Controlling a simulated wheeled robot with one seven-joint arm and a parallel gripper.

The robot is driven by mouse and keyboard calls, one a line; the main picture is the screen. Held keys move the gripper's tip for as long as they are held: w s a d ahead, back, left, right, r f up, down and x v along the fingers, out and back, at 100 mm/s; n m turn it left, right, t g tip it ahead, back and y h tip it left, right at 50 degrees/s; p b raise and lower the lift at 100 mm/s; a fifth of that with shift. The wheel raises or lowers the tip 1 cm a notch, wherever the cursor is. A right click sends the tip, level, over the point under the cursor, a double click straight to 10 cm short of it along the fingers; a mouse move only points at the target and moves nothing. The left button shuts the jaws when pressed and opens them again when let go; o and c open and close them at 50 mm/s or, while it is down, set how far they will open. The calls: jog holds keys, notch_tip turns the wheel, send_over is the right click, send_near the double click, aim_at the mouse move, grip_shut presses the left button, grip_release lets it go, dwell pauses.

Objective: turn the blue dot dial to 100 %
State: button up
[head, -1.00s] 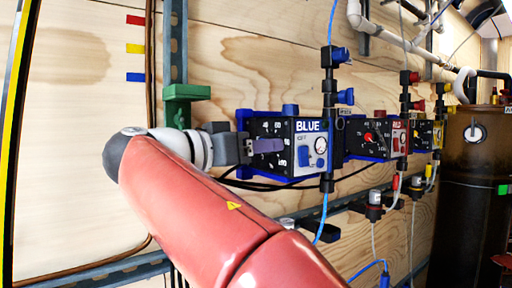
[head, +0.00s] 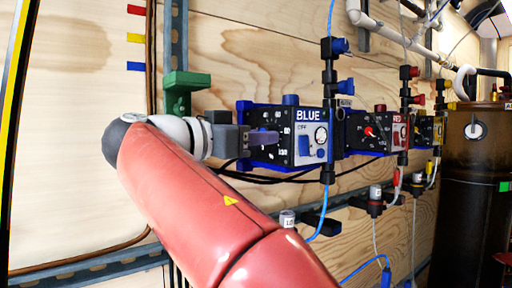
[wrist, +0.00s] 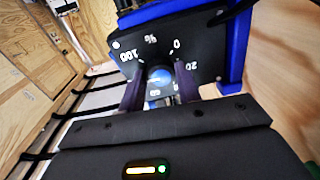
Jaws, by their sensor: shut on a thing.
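The blue dial box (head: 308,150), labelled BLUE, is on the wooden wall, with its numbered dial face turned left. The wrist view shows this dark face (wrist: 205,62) with 100 at upper left, the % mark at top, and 0 and 20 at right. The dial knob (wrist: 160,80), with a blue part, sits between the two purple fingers of my gripper (wrist: 160,85). My gripper (head: 263,141) is shut on the knob, reaching it from the left in the head view, where its fingers hide the knob. Which number the dot points to cannot be told.
A red dial box (head: 390,131) and a yellow one (head: 430,130) are further right on the wall. A green bracket (head: 184,84) is just above my wrist. Black cables and blue tubing (head: 325,215) run below the blue box. A brown tank (head: 465,200) stands far right.

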jog(key=shift+w+a+m+b, duration=0.1)
jog(key=shift+m+b, duration=1.3)
jog(key=shift+m, duration=0.75)
jog(key=shift+w+m+b, duration=0.1)
jog(key=shift+m+b, duration=1.25)
jog(key=shift+m, duration=0.8)
jog(key=o, duration=1)
jog(key=shift+s, duration=0.1)
jog(key=v, duration=0.7)
jog(key=shift+s+a+f+p, duration=0.1)
jog(key=shift+s+a+p, duration=0.05)
jog(key=shift+a+p, duration=0.2)
